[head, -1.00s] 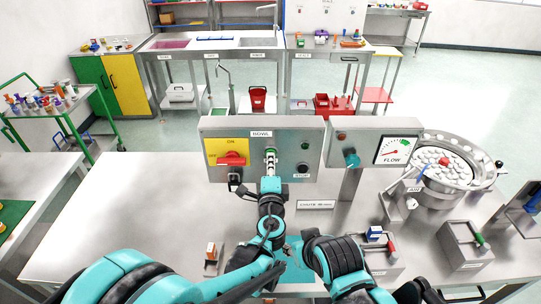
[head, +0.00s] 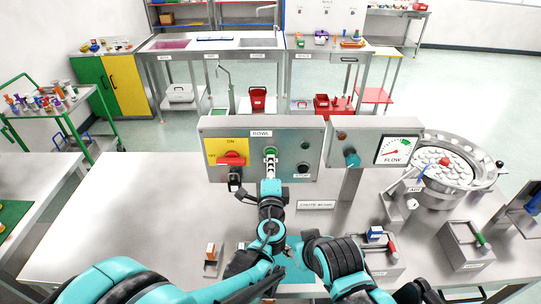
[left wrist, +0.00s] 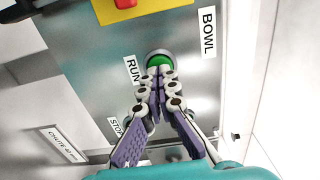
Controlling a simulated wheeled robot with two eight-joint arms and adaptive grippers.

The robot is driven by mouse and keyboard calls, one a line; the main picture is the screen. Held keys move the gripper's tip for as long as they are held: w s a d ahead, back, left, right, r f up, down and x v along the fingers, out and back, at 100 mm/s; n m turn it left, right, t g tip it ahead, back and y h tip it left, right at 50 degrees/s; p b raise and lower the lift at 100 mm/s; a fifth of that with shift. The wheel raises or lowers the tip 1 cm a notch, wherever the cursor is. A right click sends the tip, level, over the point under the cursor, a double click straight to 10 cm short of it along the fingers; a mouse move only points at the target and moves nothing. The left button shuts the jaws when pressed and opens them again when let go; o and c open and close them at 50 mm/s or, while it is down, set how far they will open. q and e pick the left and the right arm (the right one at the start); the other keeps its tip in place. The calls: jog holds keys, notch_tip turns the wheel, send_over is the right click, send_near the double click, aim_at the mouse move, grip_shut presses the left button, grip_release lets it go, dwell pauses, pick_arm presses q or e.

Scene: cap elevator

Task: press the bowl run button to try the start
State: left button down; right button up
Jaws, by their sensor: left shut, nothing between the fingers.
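My right gripper is not clearly in view.
A red switch (head: 231,158) on a yellow plate is left of the button. A dark stop button (head: 303,168) is lower right. The flow panel (head: 365,150) and the bowl feeder (head: 428,193) with pale caps stand to the right. The table's left part is clear.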

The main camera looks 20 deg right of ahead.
pick_arm(q)
jog(key=v, duration=0.3)
jog(key=shift+s, duration=0.4)
dwell(0.6)
jog(key=s+a+f+n+g+y+b, duration=0.15)
jog(key=a+n, duration=0.25)
jog(key=a, duration=0.4)
jog(key=a+f+n+g+y+b, duration=0.1)
jog(key=a+f+n+y+b, duration=0.2)
jog(key=a, duration=0.6)
jog(key=a+f+n+g+y+b, duration=0.2)
jog(key=a+f+n, duration=0.15)
jog(key=a, duration=0.45)
jog(key=s+a+f+n+g+b, duration=0.1)
jog(key=s+a+f+n+g, duration=0.1)
jog(key=s, duration=0.4)
jog(key=s+a+f+n+g+h+b, duration=0.1)
jog(key=s+a+f+n+g+b, duration=0.1)
jog(key=s+a+f+n, duration=0.2)
jog(key=s+a+f+n+g+h+b, duration=0.1)
jog(key=s+a+f+n+g+b, duration=0.1)
jog(key=s, duration=0.6)
notch_tip(320, 180, down, 4)
jog(key=shift+s+a+r+n, duration=0.15)
jog(key=shift+s+a+n, duration=0.25)
jog(key=shift+n, duration=0.85)
